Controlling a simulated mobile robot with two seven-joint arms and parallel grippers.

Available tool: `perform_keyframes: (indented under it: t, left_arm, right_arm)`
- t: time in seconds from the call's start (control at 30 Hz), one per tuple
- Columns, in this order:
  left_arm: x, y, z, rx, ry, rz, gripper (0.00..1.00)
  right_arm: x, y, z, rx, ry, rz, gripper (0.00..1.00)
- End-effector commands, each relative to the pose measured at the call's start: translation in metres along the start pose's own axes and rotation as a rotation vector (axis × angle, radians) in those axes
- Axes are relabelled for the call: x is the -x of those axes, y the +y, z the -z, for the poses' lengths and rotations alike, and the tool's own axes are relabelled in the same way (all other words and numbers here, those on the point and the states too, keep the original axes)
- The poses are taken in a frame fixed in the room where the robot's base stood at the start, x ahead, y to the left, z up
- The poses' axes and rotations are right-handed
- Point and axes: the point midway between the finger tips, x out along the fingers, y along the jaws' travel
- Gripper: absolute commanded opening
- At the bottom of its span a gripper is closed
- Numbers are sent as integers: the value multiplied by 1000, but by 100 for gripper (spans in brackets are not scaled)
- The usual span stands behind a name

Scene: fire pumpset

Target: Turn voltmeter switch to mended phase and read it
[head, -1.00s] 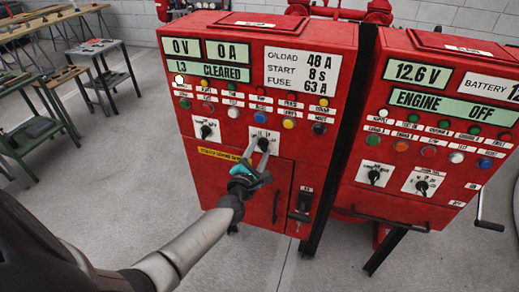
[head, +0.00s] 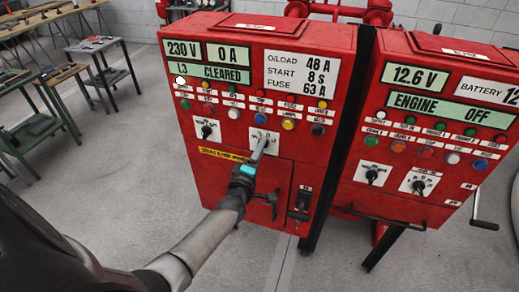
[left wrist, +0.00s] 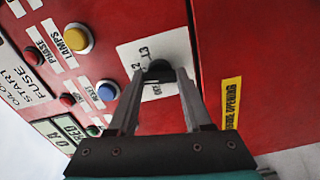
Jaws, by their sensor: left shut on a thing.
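The voltmeter switch (left wrist: 160,68) is a black knob on a white plate (head: 274,136) on the left red panel. In the left wrist view, marks that look like L2 and L3 show beside it. My left gripper (head: 263,144) is shut on the knob, one finger on each side; its fingers (left wrist: 155,85) hide part of the knob and plate. Which mark the knob points to cannot be told. The voltage display (head: 183,49) reads 230 V. The phase display (head: 211,72) reads L3 CLEARED. My right gripper is not in view.
Another knob (head: 206,131) sits to the left on the same panel, with rows of lamps and buttons above. A black handle (head: 300,204) is at the lower right of this panel. A second red panel (head: 440,50) stands to the right. Open floor lies to the left.

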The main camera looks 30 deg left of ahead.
Motion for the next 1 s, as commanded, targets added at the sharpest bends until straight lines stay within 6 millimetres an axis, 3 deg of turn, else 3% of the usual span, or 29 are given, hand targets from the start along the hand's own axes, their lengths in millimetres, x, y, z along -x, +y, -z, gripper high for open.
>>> perform_keyframes:
  t: [0.6, 1.0]
  left_arm:
    - [0, 0, -1, -584, -1, 1, 0]
    - [0, -1, 0, -885, -2, 1, 0]
  right_arm:
    - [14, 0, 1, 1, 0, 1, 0]
    - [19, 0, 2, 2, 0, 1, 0]
